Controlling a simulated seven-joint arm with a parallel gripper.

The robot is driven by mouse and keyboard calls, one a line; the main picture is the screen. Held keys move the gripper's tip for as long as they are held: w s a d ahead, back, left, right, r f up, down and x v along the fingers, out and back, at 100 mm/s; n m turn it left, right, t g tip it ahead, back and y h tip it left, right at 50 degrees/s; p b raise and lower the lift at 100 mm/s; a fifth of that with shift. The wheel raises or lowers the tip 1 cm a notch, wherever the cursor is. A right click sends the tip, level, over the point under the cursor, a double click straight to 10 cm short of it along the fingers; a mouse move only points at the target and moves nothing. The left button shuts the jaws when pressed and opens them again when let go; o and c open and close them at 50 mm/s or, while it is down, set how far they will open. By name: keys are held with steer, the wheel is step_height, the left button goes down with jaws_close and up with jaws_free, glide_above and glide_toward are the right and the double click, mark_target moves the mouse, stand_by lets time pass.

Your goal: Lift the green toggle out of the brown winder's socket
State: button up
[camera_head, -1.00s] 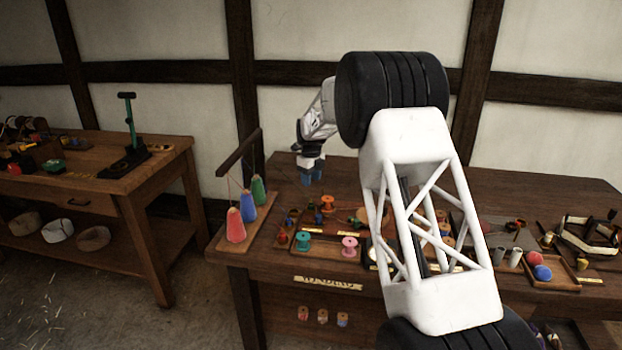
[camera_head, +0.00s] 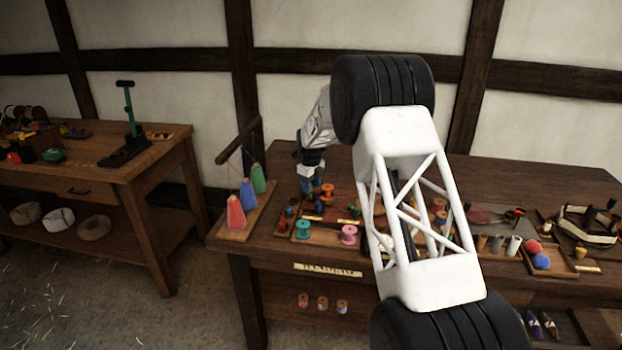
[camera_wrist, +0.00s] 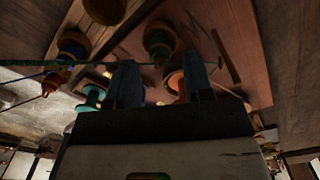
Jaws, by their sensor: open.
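My gripper (camera_head: 307,190) is low over the back left part of the workbench, close to the small coloured parts. In the wrist view its two dark fingers (camera_wrist: 161,80) stand apart with nothing clearly held between them. Just beyond the fingertips is a dark green piece (camera_wrist: 158,53) set in a round brown holder (camera_wrist: 160,32). It looks like the green toggle in the brown winder's socket, but the picture is too dark to be sure. I cannot tell whether the fingers touch it. In the head view my gripper hides this spot.
A teal spool (camera_head: 303,229), a pink spool (camera_head: 349,234) and an orange spool (camera_head: 327,190) stand near my gripper. A rack with red (camera_head: 236,212), blue (camera_head: 248,194) and green cones is at left. A teal cord (camera_wrist: 110,63) crosses the wrist view.

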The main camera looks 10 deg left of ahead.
steer(key=shift+f, duration=1.45)
steer(key=c, duration=0.7)
steer(key=shift+r, duration=0.15)
steer(key=shift+r, duration=3.85)
